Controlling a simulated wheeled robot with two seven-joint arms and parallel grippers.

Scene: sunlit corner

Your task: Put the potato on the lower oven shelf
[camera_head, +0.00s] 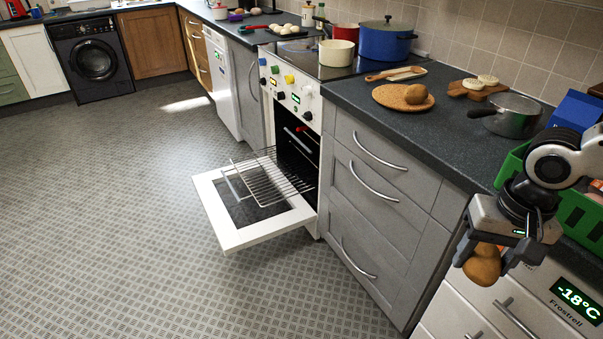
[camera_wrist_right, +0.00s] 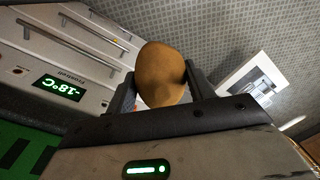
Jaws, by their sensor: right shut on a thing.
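My right gripper (camera_head: 508,252) is shut on a brown potato (camera_head: 482,266) and holds it in front of the white freezer drawers. In the right wrist view the potato (camera_wrist_right: 162,72) sits between the two fingers. The oven (camera_head: 290,95) has its door (camera_head: 225,226) folded down. A wire oven shelf (camera_head: 262,180) sticks out above the open door, to the left of and away from my gripper. The oven's inside is dark, so I cannot tell how the shelves are stacked. My left gripper is not in view.
Another brown potato-like item (camera_head: 416,94) lies on a round cork mat (camera_head: 388,97) on the counter. A grey saucepan (camera_head: 513,115) and a green crate (camera_head: 578,215) are near my right arm. Grey drawers (camera_head: 375,205) stand between gripper and oven. The floor (camera_head: 130,235) is clear.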

